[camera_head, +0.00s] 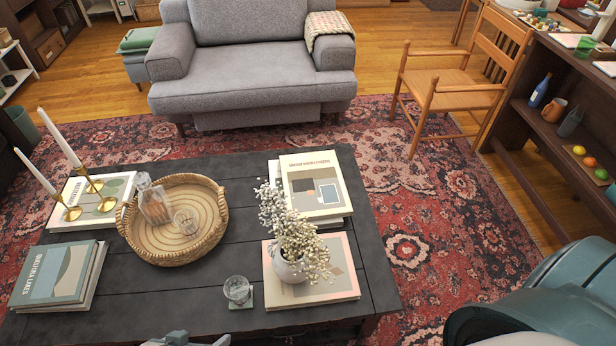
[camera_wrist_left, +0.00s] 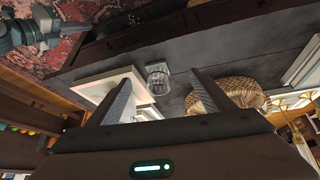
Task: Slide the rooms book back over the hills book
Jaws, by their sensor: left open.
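A stack of books lies at the back right of the dark table. Its top book, which I take for the rooms book (camera_head: 314,184), has a pale cover with a dark picture; its printed title is too small to read surely. It sits offset to the right over a pale book (camera_head: 273,176), perhaps the hills book, whose left edge shows. My left gripper (camera_head: 187,341) shows only as a tip at the bottom edge, well in front of the stack. In the left wrist view it (camera_wrist_left: 162,80) is open and empty.
A pink book (camera_head: 342,279) carries a vase of flowers (camera_head: 290,268) in front of the stack. A glass (camera_head: 237,290), a wicker tray (camera_head: 217,227), a lakes book (camera_head: 55,274) and candlesticks (camera_head: 98,193) stand leftward. Bare tabletop lies between tray and stack.

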